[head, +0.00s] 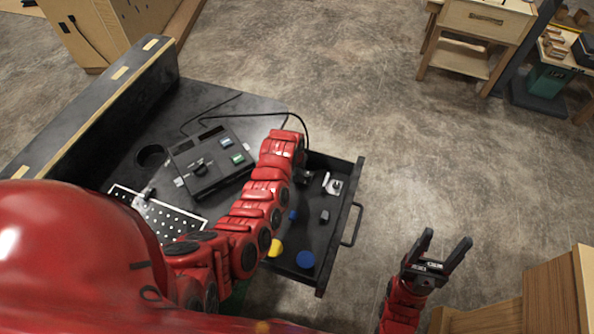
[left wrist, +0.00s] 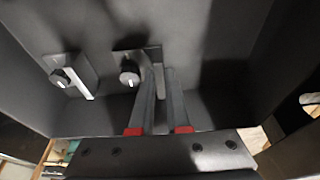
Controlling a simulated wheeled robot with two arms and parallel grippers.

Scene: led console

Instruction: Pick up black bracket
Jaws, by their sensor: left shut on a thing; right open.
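The black bracket (left wrist: 137,57) is a dark plate with a round knob that has a white mark. It lies in the open drawer (head: 345,215) in the left wrist view. My left gripper (left wrist: 163,72) is shut on the bracket's right edge, with the knob just left of the fingers. In the head view my left gripper (head: 304,175) is down in the drawer's far end, and my arm hides much of it and the bracket. My right gripper (head: 447,255) is open and empty, outside the drawer at the lower right.
A silver bracket (head: 333,185) with a knob lies beside it; it also shows in the left wrist view (left wrist: 72,76). Blue (head: 305,259) and yellow (head: 275,248) round pieces and a grey knob (head: 325,216) lie nearer. A console box (head: 210,160) with a cable stands on the desk.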

